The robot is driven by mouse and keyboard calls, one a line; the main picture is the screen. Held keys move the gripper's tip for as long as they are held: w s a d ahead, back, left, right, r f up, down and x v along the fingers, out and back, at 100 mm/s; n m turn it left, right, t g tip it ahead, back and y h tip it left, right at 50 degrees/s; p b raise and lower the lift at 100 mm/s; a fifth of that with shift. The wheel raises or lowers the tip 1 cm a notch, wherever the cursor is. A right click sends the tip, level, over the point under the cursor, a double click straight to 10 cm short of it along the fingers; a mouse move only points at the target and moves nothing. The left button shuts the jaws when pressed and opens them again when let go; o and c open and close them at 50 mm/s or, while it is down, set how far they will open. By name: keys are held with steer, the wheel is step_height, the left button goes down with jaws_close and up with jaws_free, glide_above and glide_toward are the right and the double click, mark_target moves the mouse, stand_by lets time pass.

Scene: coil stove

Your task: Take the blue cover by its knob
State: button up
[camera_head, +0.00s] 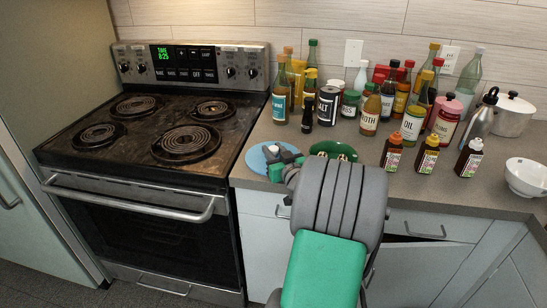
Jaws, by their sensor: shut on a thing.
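The blue cover (258,158) lies on the grey counter beside the stove, near the counter's left end. My gripper (276,155) is over its right part, at about the place where a knob would be. The fingers are small in this view, and the knob itself is hidden by them. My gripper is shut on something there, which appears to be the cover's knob. The cover looks flat on the counter, and I cannot tell any gap under it.
A dark green round thing (333,150) lies just right of my gripper, partly behind my arm. Several bottles and jars crowd the back, including a salt can (328,106). Small bottles (428,155) and a white bowl (527,176) stand right. The coil stove (150,130) is left, its top clear.

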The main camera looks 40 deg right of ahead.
jaws_close()
